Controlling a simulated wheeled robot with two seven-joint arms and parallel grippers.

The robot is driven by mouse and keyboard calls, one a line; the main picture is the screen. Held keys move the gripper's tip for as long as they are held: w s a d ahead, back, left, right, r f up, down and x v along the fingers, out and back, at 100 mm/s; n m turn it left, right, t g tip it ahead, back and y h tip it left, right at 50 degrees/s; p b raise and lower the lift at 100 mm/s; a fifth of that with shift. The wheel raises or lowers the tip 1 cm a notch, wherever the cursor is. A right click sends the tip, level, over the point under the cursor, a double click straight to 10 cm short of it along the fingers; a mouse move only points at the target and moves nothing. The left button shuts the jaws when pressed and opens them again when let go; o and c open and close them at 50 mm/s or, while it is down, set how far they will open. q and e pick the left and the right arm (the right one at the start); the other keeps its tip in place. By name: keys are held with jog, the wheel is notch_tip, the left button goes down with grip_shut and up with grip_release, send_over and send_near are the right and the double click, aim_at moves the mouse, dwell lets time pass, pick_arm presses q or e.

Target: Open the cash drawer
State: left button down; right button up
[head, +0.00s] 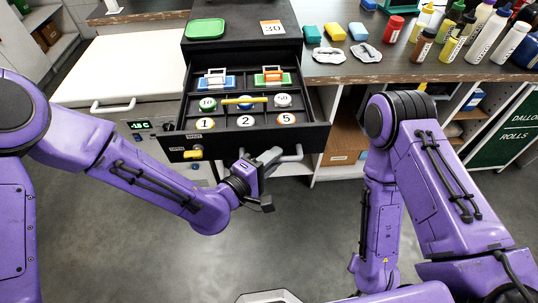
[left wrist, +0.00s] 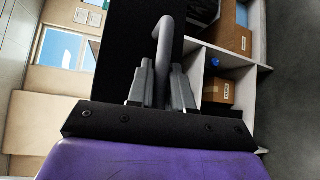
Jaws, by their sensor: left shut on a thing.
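The black cash drawer (head: 318,133) stands pulled out from its black cabinet (head: 250,30) in the head view. Its compartments hold numbered discs and small coloured clips. My left gripper (head: 274,158) is at the drawer's front, shut on the grey bar handle (head: 292,157). In the left wrist view the fingers (left wrist: 162,75) stand on both sides of the handle (left wrist: 166,38), with the dark drawer front (left wrist: 135,55) behind it. A yellow key (head: 194,153) sits in the drawer front at the left. My right arm hangs at the right, and its gripper is out of sight.
A dark counter (head: 345,72) carries several bottles and small coloured blocks at the right. Open shelves with a cardboard box (head: 345,138) lie below it. A white-topped unit (head: 120,65) stands left of the drawer. The grey floor (head: 290,230) in front is clear.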

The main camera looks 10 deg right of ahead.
pick_arm(q)
jog(key=c, duration=1.1)
grip_release()
jog(key=shift+a, duration=0.1)
jog(key=p+v, duration=0.2)
jog(key=v, duration=0.8)
jog(key=shift+s+a, duration=0.1)
jog(key=shift+s, duration=0.05)
